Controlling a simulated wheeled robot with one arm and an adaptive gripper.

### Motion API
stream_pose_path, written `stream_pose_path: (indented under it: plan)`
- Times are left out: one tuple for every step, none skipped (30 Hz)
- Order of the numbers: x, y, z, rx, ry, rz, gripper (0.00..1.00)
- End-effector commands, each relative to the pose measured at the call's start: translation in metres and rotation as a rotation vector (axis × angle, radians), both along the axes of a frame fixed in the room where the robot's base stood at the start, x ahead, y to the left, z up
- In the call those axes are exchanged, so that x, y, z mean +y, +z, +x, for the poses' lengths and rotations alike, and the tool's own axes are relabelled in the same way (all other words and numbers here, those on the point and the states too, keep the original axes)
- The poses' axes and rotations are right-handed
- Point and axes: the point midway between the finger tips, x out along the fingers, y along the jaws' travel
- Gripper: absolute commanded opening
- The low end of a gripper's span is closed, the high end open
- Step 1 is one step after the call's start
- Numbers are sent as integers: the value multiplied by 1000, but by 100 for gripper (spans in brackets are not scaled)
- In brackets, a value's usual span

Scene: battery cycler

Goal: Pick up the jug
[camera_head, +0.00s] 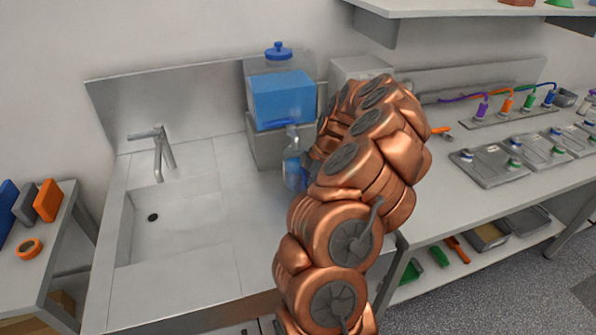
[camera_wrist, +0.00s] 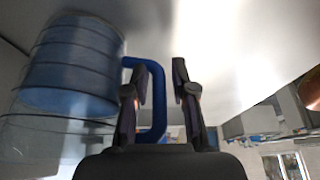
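The jug (camera_head: 293,173) is a clear vessel with blue in it, standing on the counter in front of the drinks-style dispenser in the head view. My arm partly covers it. In the wrist view the jug (camera_wrist: 70,70) fills the left side, and its blue handle (camera_wrist: 160,92) sticks out towards the middle. My gripper (camera_wrist: 160,68) is open, with one dark finger on each side of the handle's long bar. A gap shows between the bar and the right finger; contact with the left finger is unclear. In the head view the gripper is hidden behind my arm.
A tank of blue liquid (camera_head: 283,98) with a blue cap stands on a grey box (camera_head: 267,152) right behind the jug. A sink (camera_head: 170,222) with a tap (camera_head: 160,150) lies left. Trays (camera_head: 500,163) occupy the right bench; a shelf (camera_head: 450,8) hangs above.

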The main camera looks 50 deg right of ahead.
Motion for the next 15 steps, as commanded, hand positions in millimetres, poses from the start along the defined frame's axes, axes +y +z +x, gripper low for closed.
stream_pose_path:
  plan:
    - [0, 0, 0, -1, 0, 0, 26]
    - [0, 0, 0, -1, 0, 0, 26]
    - [0, 0, 0, -1, 0, 0, 22]
    - [0, 0, 0, -1, 0, 0, 18]
    - [0, 0, 0, -1, 0, 0, 15]
    - [0, 0, 0, -1, 0, 0, 11]
    - [0, 0, 0, -1, 0, 0, 8]
    - [0, 0, 0, -1, 0, 0, 5]
    - [0, 0, 0, -1, 0, 0, 1]
    - [0, 0, 0, -1, 0, 0, 0]
    - [0, 0, 0, -1, 0, 0, 0]
    - [0, 0, 0, -1, 0, 0, 0]
    - [0, 0, 0, -1, 0, 0, 0]
    - [0, 0, 0, -2, -1, -1, 0]
    - [0, 0, 0, -1, 0, 0, 0]
